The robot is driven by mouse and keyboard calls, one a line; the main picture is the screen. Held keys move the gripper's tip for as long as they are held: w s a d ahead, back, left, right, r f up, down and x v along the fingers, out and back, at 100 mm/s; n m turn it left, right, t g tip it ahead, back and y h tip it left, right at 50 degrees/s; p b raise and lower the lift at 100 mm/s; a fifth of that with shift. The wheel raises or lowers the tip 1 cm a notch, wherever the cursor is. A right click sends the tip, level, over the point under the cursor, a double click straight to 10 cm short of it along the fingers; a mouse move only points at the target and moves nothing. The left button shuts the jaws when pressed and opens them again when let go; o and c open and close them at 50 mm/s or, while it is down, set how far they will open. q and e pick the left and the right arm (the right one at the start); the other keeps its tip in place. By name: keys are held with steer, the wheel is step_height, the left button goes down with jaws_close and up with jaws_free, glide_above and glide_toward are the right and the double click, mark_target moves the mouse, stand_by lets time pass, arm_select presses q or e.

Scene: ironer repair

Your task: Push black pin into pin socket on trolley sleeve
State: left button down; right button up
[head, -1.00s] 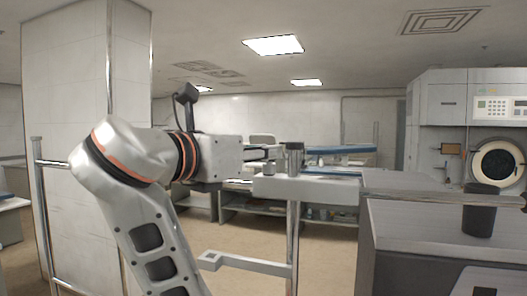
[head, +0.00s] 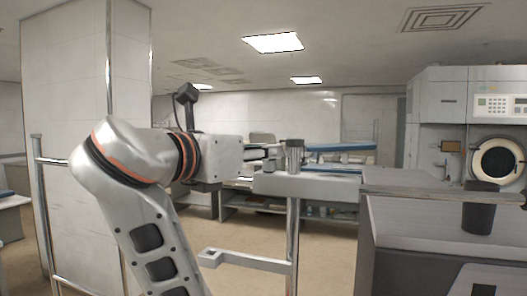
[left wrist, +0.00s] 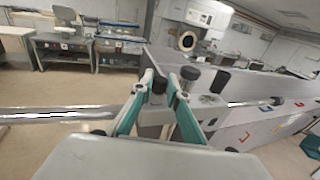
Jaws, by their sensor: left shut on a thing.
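My left gripper (head: 272,158) reaches in from the left in the head view, level with the trolley's top rail. In the left wrist view its teal fingers (left wrist: 161,82) close together on a small dark piece, which seems to be the black pin (left wrist: 160,85); the fingers mostly hide it. The trolley sleeve, a grey upright cylinder (head: 295,156), stands just right of the fingertips on the grey trolley arm (head: 310,187). It shows dark-topped beside the right finger in the wrist view (left wrist: 190,75). I cannot make out the pin socket or whether the pin touches it. My right gripper is out of view.
A black cup (head: 479,209) stands on the grey counter (head: 405,225) at the right. The ironing machine with a round door (head: 495,160) is behind it. A white pillar (head: 70,130) stands behind my left arm. A workbench (head: 335,207) lies beyond the trolley.

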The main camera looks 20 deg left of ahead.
stand_by(0.4)
arm_select(q)
steer(key=c, duration=1.9)
jaws_free()
steer(key=shift+r, duration=0.1)
